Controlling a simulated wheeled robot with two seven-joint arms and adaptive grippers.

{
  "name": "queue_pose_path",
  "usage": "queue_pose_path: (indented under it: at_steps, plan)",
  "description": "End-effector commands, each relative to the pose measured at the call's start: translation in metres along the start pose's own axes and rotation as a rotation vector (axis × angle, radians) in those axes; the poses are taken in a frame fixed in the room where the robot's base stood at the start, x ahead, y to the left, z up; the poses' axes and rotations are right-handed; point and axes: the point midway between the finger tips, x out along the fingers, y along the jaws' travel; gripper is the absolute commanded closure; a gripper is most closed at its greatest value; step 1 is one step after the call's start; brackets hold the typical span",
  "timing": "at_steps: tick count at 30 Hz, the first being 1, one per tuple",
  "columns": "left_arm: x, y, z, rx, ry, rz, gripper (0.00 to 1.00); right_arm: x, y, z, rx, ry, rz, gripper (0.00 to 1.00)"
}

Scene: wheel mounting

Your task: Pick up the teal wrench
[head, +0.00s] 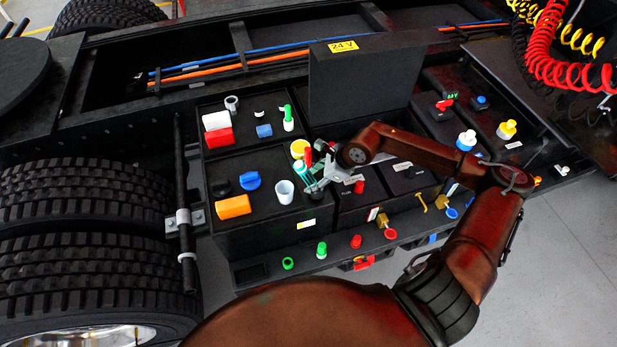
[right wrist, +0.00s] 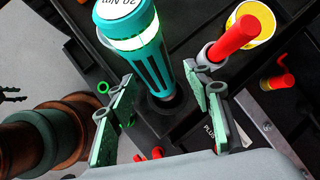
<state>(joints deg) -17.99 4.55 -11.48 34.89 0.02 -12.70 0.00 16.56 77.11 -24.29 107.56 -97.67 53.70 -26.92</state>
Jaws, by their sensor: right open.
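The teal wrench (right wrist: 150,55) stands upright in the right wrist view, with a white-green band and a label reading "20 Nm". In the head view, the wrench (head: 302,172) shows small beside my right gripper (head: 316,178), which partly hides that spot. My right gripper (right wrist: 162,108) is open, with one finger on each side of the wrench's lower shaft. Gaps show between the finger pads and the wrench in this view. The wrench's foot meets a dark round socket. My left gripper is not in view.
A red-handled tool (right wrist: 235,38) stands close beside the right finger, near a yellow round container (right wrist: 252,22). In the head view, a white cup (head: 285,192), a blue knob (head: 250,180) and an orange block (head: 233,207) lie left of the gripper. A raised black lid (head: 365,80) stands behind.

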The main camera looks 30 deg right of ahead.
Motion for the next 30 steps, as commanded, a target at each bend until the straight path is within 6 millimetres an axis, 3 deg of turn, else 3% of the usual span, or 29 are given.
queue_pose_path:
  at_steps: [6,10,14,30]
  plan:
    - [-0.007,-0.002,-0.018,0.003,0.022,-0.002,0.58,0.025,0.001,0.002,-0.001,-0.001,0.002,0.54]
    - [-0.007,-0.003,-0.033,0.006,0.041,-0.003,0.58,0.028,0.001,0.002,-0.003,-0.001,0.002,0.54]
    - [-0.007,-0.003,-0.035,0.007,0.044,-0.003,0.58,0.028,0.001,0.002,-0.003,-0.001,0.002,0.54]
    - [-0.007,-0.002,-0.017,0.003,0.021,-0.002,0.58,0.028,0.001,0.001,-0.003,0.000,0.003,0.91]
